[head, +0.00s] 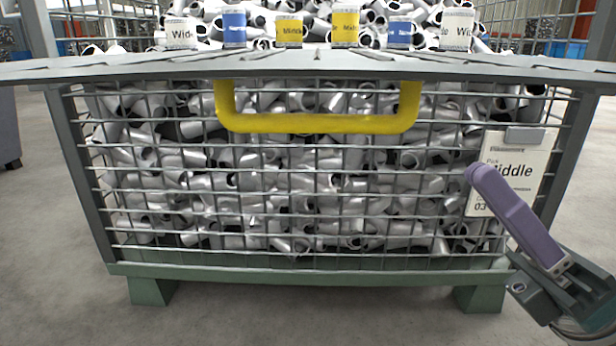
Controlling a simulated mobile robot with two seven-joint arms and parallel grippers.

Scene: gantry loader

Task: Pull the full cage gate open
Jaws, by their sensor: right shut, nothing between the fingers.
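The wire cage (90,180) stands in front of me, full of grey metal pipe pieces. A grey slatted panel (130,66), which looks like its gate, reaches toward me across the top of the front mesh, close to level. A yellow U-shaped handle (315,124) hangs below the panel's near edge, in front of the mesh. My right gripper (472,175) has purple fingers, shut and empty. It is right of and below the handle, apart from it, and its tip overlaps the white card in the picture. My left gripper is out of view.
The white "Middle" card (516,158) hangs on the mesh at right. Several white, blue and yellow labels, such as the yellow one (345,27), show behind the panel. Green feet (152,290) carry the cage. The concrete floor at left (50,250) is clear.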

